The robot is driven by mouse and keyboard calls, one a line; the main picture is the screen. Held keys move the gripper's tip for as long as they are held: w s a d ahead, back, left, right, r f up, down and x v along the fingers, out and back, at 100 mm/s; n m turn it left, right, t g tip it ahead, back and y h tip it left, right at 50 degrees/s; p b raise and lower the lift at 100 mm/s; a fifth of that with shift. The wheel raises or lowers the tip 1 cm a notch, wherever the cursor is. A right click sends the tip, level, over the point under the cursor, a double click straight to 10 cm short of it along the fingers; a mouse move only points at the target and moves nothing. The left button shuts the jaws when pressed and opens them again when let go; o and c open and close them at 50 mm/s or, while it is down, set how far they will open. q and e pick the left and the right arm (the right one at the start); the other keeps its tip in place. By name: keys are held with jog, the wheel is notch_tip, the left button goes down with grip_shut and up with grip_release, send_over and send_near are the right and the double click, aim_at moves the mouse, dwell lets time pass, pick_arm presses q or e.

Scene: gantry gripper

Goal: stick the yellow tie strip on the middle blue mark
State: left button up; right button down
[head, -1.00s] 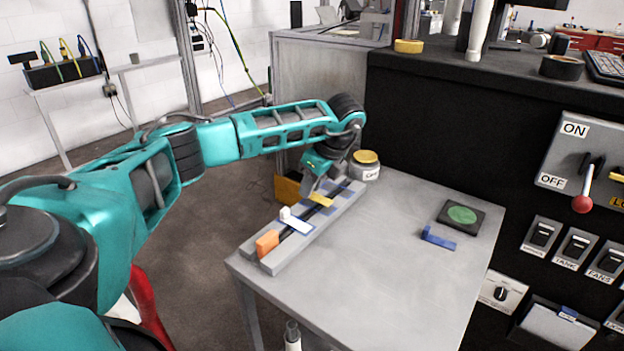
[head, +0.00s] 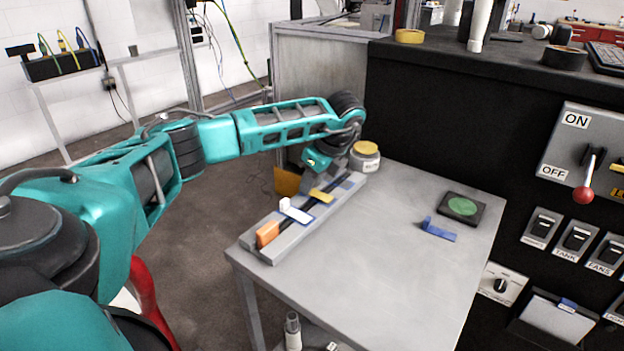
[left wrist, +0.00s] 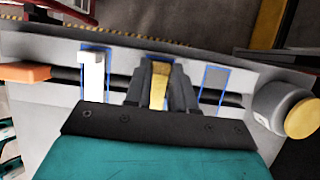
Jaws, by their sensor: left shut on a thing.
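The yellow tie strip (head: 321,196) is held in my left gripper (left wrist: 159,88), whose fingers stand on both sides of it in the left wrist view. The strip is over the middle of the grey rail (head: 262,252), across the black cable. The middle blue mark is mostly covered by the fingers and strip. I cannot tell whether the strip touches the rail. A white tie strip (head: 296,212) lies on the left blue mark (left wrist: 82,90). The right blue mark (left wrist: 213,78) is bare. My right gripper is not in view.
An orange block (head: 267,234) sits at the rail's near end. A jar with a yellow lid (head: 365,160) stands by the far end. A blue strip (head: 439,231) and a green pad (head: 462,206) lie on the table's right. The table between is clear.

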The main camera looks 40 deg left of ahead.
pick_arm(q)
jog(key=shift+f, duration=0.3)
dwell(0.5)
jog(key=o, duration=0.9)
jog(key=shift+f, duration=0.1)
jog(key=shift+s, duration=0.1)
jog(key=shift+o, duration=0.2)
jog(key=o, duration=0.3)
